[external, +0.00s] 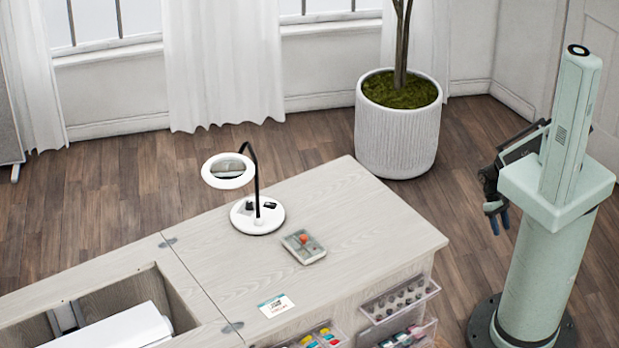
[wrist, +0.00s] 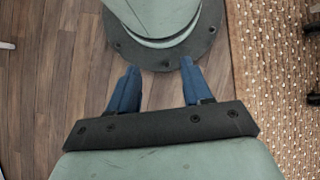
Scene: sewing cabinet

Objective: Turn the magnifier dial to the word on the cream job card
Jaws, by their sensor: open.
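The magnifier lamp (external: 230,171) stands on the cabinet top, with a white ring head on a black curved neck. Its white round base (external: 257,222) carries small dark parts; which of them is the dial, and where it points, is too small to tell. The job card (external: 276,306) lies flat near the front edge of the cabinet top, pale with a teal band; its word is not readable. My gripper (external: 500,222) hangs beside my column at the right, well away from the lamp. In the wrist view my gripper (wrist: 158,88) has its two blue fingers apart with nothing between them.
Open drawers (external: 400,298) with spools and small parts stick out at the front. A sewing machine (external: 125,328) sits in the left recess. A large planter (external: 398,135) stands behind.

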